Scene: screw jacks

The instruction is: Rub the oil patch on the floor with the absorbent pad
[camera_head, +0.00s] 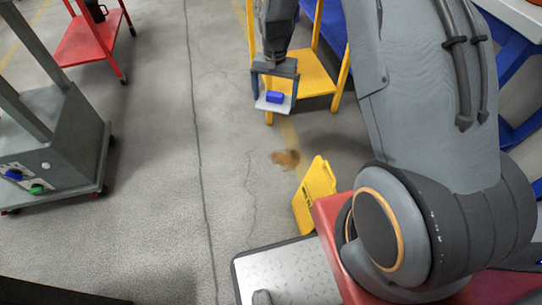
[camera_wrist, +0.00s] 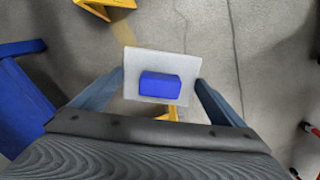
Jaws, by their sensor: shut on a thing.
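The absorbent pad (camera_head: 273,106) is a flat white square with a blue block on its top. My gripper (camera_head: 274,99) is shut on the pad, with a finger at each side, and holds it in the air. In the wrist view the pad (camera_wrist: 133,70) sits between the fingertips of my gripper (camera_wrist: 155,88). The oil patch (camera_head: 286,158) is a small brown stain on the grey floor, nearer my base than the pad. The patch does not show clearly in the wrist view.
A yellow floor sign (camera_head: 315,195) stands close to the patch. A yellow stand (camera_head: 305,75) is behind the pad. A grey wheeled cabinet (camera_head: 60,140) and a red cart (camera_head: 90,38) are on the left. The floor between is clear.

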